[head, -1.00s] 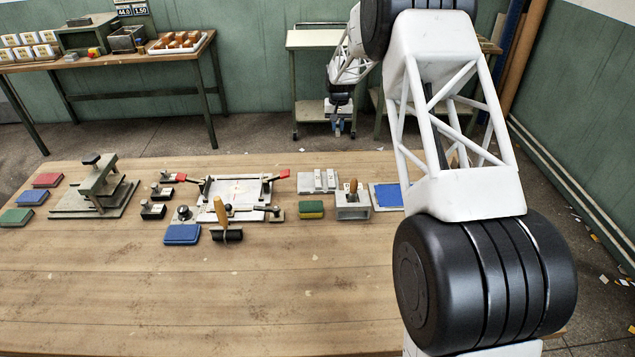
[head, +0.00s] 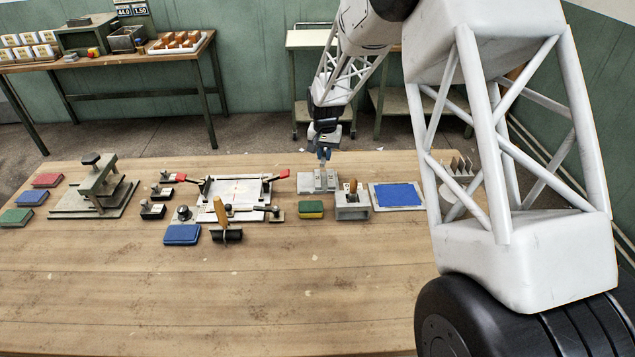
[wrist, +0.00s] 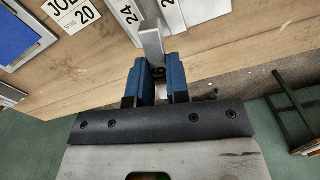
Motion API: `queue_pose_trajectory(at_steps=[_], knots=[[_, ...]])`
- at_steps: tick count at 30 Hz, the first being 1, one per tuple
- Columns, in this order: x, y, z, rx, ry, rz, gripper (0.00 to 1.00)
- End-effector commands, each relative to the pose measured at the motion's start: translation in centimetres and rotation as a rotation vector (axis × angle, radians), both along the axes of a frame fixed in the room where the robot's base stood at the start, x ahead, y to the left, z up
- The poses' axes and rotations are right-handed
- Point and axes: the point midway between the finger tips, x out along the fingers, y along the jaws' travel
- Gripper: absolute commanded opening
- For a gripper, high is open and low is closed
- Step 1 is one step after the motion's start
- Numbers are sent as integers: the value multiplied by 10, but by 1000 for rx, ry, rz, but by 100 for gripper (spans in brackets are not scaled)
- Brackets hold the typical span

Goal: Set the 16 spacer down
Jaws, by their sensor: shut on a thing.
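My gripper (head: 323,152) is over the far edge of the table, just above the grey spacer rack (head: 308,184). In the wrist view its two blue fingers (wrist: 160,80) are shut on a grey metal bar, the 16 spacer (wrist: 152,42). A partly covered mark, with a 6 readable, shows between the fingers. The spacer points away from the gripper towards the rack, where labels 24 (wrist: 127,14) and 20 show beside it. I cannot tell whether the spacer touches the rack.
A grey box with a wooden-handled tool (head: 352,205) stands right of the rack, then a blue pad (head: 397,195). A green and yellow sponge (head: 311,209) lies in front. A clamp fixture (head: 235,192) is left. A JOB 20 card (wrist: 72,12) shows nearby. The front table is clear.

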Motion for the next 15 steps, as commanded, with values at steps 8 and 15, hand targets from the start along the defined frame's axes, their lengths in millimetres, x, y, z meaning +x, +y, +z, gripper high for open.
queue_pose_trajectory(at_steps=[8, 15], knots=[[-65, 15, 1, 0, 0, -48, 0], [-122, 23, -2, 0, -1, -93, 0]])
